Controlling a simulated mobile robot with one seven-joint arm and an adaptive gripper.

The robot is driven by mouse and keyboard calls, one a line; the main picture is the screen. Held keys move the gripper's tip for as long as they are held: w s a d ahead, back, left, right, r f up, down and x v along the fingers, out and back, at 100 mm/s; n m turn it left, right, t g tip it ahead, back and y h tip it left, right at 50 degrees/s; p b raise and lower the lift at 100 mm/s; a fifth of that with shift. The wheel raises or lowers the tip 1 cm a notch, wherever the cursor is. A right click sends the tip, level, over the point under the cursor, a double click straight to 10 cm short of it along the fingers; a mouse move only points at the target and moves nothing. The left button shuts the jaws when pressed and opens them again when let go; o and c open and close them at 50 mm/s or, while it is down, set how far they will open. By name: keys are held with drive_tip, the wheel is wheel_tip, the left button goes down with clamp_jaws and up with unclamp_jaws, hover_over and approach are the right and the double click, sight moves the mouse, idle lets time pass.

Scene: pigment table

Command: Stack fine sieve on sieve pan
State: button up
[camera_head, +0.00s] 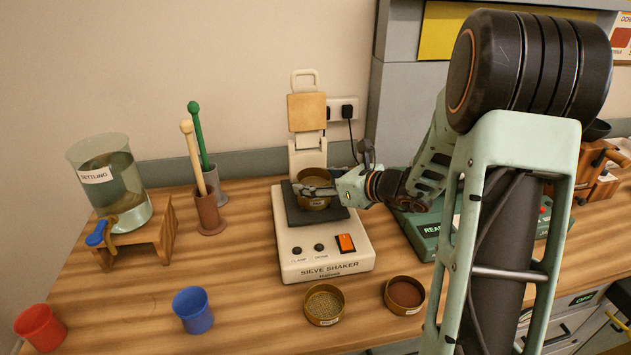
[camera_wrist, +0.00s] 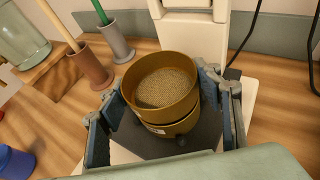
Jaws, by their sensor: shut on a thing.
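My gripper (camera_head: 332,190) is over the shaker plate, its fingers on both sides of a brass ring with a fine, tan mesh floor, which I take as the fine sieve (camera_wrist: 162,85). In the wrist view my gripper (camera_wrist: 168,105) is shut on this sieve. Directly under it shows a second brass ring, seemingly the sieve pan (camera_wrist: 178,128), on the dark plate. The two look nearly lined up and level; I cannot tell whether they fully touch. In the head view the brass stack (camera_head: 316,203) is partly hidden by my fingers.
The sieve shaker (camera_head: 325,262) has its clamp arm (camera_head: 307,112) raised behind the stack. Two more brass sieves, one with coarse mesh (camera_head: 324,305) and one brown inside (camera_head: 405,294), lie in front. Blue (camera_head: 193,311) and red (camera_head: 40,328) cups and a water vessel (camera_head: 115,185) stand left.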

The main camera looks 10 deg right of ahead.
drive_tip(key=shift+f+b, duration=0.35)
drive_tip(key=shift+f, duration=0.05)
drive_tip(key=o, duration=0.9)
drive_tip(key=p+v, duration=0.3)
drive_tip(key=v, duration=0.8)
drive_tip(key=shift+f+p, duration=0.1)
drive_tip(key=shift+p, duration=0.2)
